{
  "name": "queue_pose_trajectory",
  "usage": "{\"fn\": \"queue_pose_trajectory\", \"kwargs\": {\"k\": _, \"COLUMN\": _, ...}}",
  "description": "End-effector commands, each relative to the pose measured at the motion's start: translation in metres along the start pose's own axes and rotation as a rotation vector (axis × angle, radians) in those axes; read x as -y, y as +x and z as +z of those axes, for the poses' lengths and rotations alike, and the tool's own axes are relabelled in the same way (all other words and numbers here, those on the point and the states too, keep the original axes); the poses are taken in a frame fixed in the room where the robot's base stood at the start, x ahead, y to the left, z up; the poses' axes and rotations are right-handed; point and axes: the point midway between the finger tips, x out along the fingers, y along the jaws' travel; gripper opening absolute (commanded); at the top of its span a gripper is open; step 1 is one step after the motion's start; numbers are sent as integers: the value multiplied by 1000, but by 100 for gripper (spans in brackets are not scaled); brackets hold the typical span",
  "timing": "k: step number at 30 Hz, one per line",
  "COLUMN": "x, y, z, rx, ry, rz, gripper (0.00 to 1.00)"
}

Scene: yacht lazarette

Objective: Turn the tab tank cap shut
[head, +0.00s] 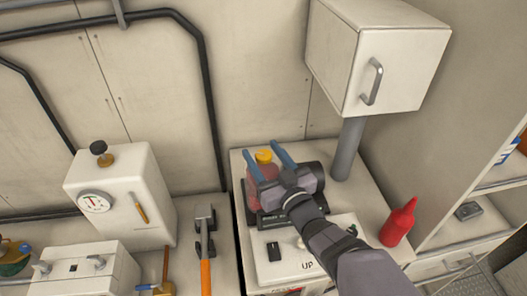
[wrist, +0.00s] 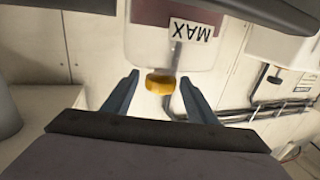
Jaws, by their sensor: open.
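The tank (head: 259,190) is a reddish, translucent container with a yellow cap (head: 264,156) on top, standing on the white counter by the wall. My gripper (head: 261,148) is open, with one blue finger to each side of the cap. In the wrist view the cap (wrist: 160,84) shows between the two fingers, with a gap on both sides and no contact visible. The tank (wrist: 176,12) shows at the top of that view with an upside-down "MAX" label. My wrist hides part of the tank in the head view. I cannot make out the cap's tab.
A white wall cabinet (head: 335,60) hangs at the upper right above a grey post (head: 349,149). A red bottle (head: 398,224) stands right of my arm. A white gauge box (head: 120,190) and an orange-handled lever (head: 205,262) are to the left.

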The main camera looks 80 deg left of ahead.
Motion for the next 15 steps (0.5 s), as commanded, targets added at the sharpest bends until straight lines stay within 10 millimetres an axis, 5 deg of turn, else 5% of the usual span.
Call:
{"fn": "queue_pose_trajectory", "kwargs": {"k": 8, "x": 0, "y": 1, "z": 0, "rx": 0, "ry": 0, "rz": 0, "gripper": 50}}
{"fn": "queue_pose_trajectory", "kwargs": {"k": 12, "x": 0, "y": 1, "z": 0, "rx": 0, "ry": 0, "rz": 0, "gripper": 16}}
{"fn": "queue_pose_trajectory", "kwargs": {"k": 15, "x": 0, "y": 0, "z": 0, "rx": 0, "ry": 0, "rz": 0, "gripper": 11}}
